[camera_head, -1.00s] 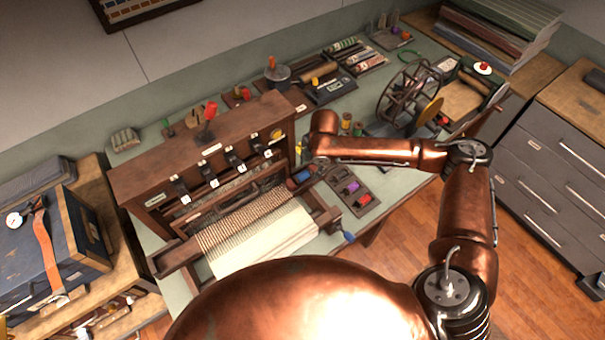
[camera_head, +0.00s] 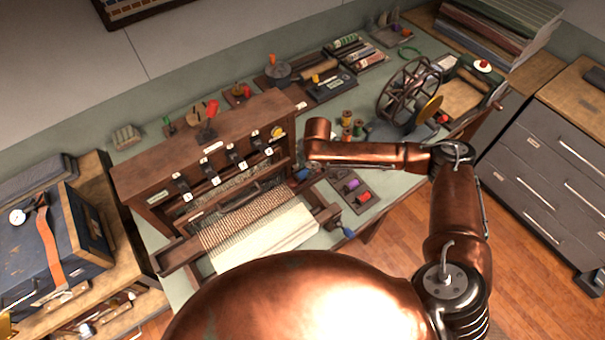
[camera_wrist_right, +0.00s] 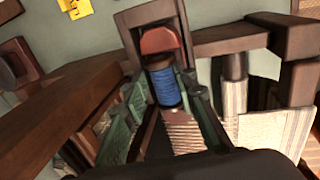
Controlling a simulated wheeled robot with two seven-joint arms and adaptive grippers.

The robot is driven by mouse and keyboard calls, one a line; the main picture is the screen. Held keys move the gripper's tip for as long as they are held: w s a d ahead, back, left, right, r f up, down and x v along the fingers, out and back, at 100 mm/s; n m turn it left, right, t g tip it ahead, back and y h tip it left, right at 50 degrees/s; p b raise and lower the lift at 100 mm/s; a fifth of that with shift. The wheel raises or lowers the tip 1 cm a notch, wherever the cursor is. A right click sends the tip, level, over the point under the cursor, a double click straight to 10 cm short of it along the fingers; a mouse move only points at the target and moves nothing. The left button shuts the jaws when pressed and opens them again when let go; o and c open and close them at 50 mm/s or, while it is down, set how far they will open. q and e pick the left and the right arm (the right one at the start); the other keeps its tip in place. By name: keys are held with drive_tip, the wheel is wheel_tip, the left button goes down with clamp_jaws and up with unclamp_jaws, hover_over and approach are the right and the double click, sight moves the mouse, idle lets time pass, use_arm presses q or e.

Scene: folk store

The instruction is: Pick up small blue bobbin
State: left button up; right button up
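The small blue bobbin (camera_wrist_right: 164,87) sits between the green fingers of my right gripper (camera_wrist_right: 165,98) in the right wrist view. The fingers look closed on its sides. In the head view the blue bobbin (camera_head: 301,174) shows as a small blue patch beside the loom's right end, left of the bobbin tray (camera_head: 376,205). My right gripper is largely hidden under my own wrist there. The tray holds a purple bobbin (camera_head: 351,184) and a red bobbin (camera_head: 364,197). My left gripper is not in view.
The wooden loom (camera_head: 200,150) with its woven cloth (camera_head: 265,240) stands directly left of the right hand. A spinning wheel (camera_head: 408,92) and upright thread spools (camera_head: 347,117) stand behind the forearm. Drawers (camera_head: 545,170) stand to the right.

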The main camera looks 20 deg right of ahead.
drive_tip(key=shift+f, duration=0.15)
clamp_jaws()
